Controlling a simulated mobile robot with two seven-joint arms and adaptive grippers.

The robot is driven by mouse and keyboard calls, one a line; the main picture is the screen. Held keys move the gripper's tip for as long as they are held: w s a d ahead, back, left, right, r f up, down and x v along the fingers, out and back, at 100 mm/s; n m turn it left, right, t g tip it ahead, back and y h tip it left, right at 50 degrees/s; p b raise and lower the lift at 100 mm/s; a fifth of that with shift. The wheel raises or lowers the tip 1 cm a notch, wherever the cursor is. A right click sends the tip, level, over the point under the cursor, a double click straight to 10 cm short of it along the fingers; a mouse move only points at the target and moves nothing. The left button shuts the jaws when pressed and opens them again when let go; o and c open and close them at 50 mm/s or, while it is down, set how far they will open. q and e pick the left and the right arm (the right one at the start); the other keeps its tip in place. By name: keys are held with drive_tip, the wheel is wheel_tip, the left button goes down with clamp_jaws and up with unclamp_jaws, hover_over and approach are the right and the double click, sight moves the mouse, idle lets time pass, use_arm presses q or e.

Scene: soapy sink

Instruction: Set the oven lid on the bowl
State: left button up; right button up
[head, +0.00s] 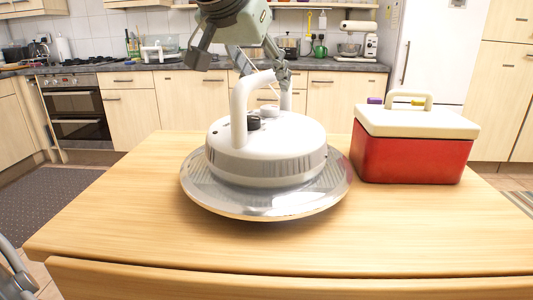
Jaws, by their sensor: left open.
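No separate bowl shows clearly. My left gripper (241,62) is open above the lid, fingers pointing down and spread apart. Its right finger overlaps the top of the handle in the picture; I cannot tell whether they touch. My right gripper is not in view.
A red cooler box (411,160) with a cream lid and handle stands right of the oven lid on the table (150,235). The table's left side and front are clear. A kitchen counter, an oven (77,118) and a fridge lie behind.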

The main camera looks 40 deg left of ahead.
use_arm(q)
drive_tip(key=shift+w+f, duration=0.3)
drive_tip(key=shift+c, duration=0.3)
clamp_jaws()
drive_tip(key=shift+w+r, duration=0.1)
drive_tip(key=shift+r, duration=0.15)
